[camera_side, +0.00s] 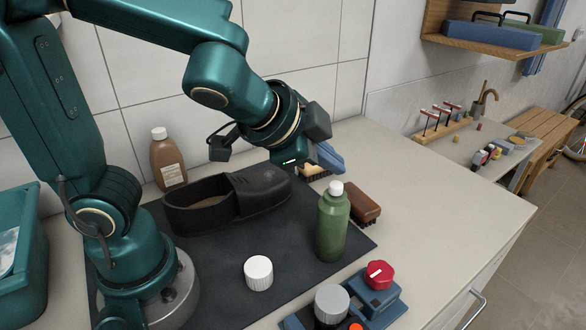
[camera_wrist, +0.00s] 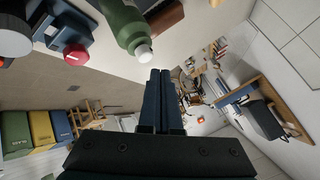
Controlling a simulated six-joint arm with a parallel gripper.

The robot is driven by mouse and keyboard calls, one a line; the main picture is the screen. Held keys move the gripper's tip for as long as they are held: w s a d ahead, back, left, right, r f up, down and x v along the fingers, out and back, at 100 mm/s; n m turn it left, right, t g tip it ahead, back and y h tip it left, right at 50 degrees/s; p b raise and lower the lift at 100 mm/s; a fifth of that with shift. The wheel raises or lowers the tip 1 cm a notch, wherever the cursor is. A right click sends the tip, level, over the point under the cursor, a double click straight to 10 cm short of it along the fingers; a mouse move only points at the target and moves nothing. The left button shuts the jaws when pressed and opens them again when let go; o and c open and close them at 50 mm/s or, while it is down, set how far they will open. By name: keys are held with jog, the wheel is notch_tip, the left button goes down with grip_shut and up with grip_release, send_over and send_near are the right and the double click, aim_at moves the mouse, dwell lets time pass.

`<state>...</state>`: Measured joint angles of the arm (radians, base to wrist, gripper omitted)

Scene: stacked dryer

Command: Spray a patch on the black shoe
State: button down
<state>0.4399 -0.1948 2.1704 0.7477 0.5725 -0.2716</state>
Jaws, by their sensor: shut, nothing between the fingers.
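The black shoe (camera_side: 228,200) lies on the dark mat (camera_side: 215,262), its toe towards the right. A green bottle (camera_side: 332,225) with a white cap stands upright at the mat's right part; it also shows at the top of the wrist view (camera_wrist: 122,20). A brown bottle (camera_side: 168,160) with a pale label stands behind the shoe. I cannot tell which bottle is the spray. My gripper (camera_side: 330,158) is shut and empty, above and behind the green bottle and to the right of the shoe. Its closed fingers (camera_wrist: 161,90) show in the wrist view, apart from the green bottle.
A brown brush (camera_side: 362,203) lies right of the green bottle. A white knob-like cap (camera_side: 258,273) sits on the mat in front. A blue device (camera_side: 378,295) with a red knob stands at the front. A teal bin (camera_side: 22,255) is at left. The right counter (camera_side: 450,205) is clear.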

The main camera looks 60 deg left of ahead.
jog(key=shift+f, duration=0.1)
jog(key=shift+f, duration=0.35)
jog(key=shift+f, duration=0.45)
dwell(0.5)
jog(key=shift+r, duration=0.95)
notch_tip(320, 180, up, 6)
dwell(0.5)
dwell(2.4)
